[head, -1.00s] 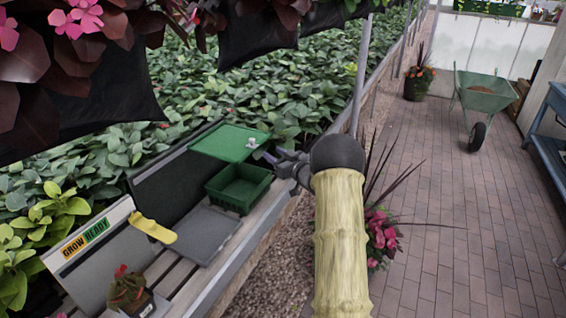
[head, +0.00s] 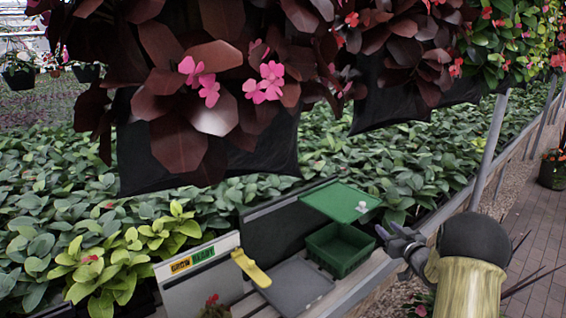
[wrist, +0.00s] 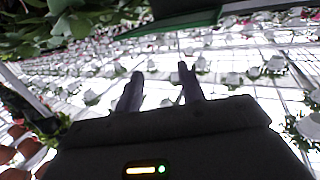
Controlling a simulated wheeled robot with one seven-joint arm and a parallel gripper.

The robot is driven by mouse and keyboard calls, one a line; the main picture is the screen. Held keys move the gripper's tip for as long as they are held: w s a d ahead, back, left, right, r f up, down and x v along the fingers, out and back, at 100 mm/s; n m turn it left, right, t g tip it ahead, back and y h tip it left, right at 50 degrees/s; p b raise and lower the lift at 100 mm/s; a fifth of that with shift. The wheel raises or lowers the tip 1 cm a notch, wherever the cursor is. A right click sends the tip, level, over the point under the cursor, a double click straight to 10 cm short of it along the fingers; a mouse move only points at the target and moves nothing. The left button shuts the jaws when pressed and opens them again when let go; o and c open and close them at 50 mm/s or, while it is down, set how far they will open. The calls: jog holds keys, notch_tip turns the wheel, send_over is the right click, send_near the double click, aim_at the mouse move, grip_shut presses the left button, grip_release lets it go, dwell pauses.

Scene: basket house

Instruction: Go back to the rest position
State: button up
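My gripper (head: 387,238) is at the right of the head view, beside the right end of the wooden bench, close to the green basket. In the wrist view my gripper (wrist: 160,85) shows two dark fingers, spread apart with nothing between them. The green basket (head: 340,268) stands on the bench with its inside visible and looks empty. A green lid (head: 340,200) with a small pale knob is raised behind it.
A grey flat panel (head: 300,288) lies left of the basket. A yellow piece (head: 250,268) rests by the "GROW READY" sign (head: 192,260). Hanging plants (head: 200,75) fill the top. A metal post (head: 490,150) rises behind my arm.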

jog(key=s+a+r+m+g+h+p, duration=0.2)
jog(key=s+a+g+h+p, duration=0.15)
jog(key=s+a+g, duration=0.6)
jog(key=s+a, duration=0.3)
jog(key=s, duration=0.4)
jog(key=s+a+g+p, duration=0.1)
jog(key=s+a+g, duration=0.1)
jog(key=s+a, duration=0.3)
jog(key=s+a+f+g, duration=0.1)
jog(key=s+a+g, duration=0.2)
jog(key=s, duration=1)
jog(key=shift+s+a+p, duration=0.15)
jog(key=shift+a+p, duration=0.25)
jog(key=shift+a, duration=0.8)
jog(key=shift+f+y, duration=0.1)
jog(key=shift+y, duration=0.15)
